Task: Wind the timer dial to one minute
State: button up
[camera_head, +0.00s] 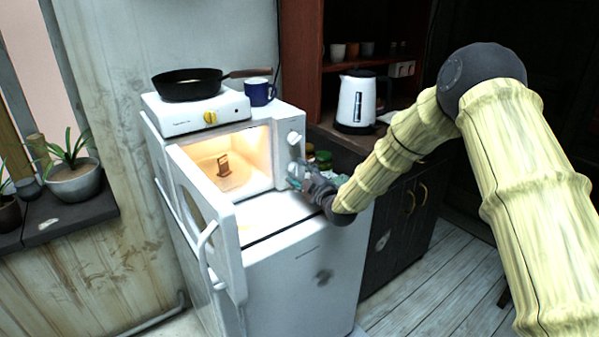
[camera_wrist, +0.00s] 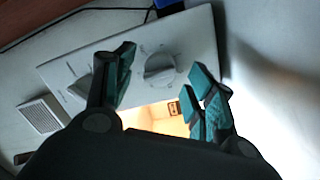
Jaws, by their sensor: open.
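The white oven-like appliance (camera_head: 307,258) stands with its door (camera_head: 205,225) swung open and its inside lit. Its right-hand panel (camera_wrist: 195,40) carries a round dial (camera_wrist: 160,66) and a second knob (camera_wrist: 82,88), partly hidden by a finger. In the head view an upper dial (camera_head: 295,138) is visible; my gripper (camera_head: 297,174) is at the panel below it and covers that part. In the wrist view my gripper (camera_wrist: 163,65) is open, with the round dial showing between its fingers. I cannot tell whether a finger touches it. The dial markings are too small to read.
A hot plate (camera_head: 190,112) with a black pan (camera_head: 187,88) and a blue mug (camera_head: 260,92) stand on top of the appliance. A brown item (camera_head: 224,165) is inside the lit chamber. A kettle (camera_head: 357,102) stands right, with jars (camera_head: 323,158) nearer my gripper.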

jog(key=shift+w+a, duration=0.25)
jog(key=shift+w, duration=0.35)
jog(key=c, duration=1)
jog(key=shift+f, duration=0.1)
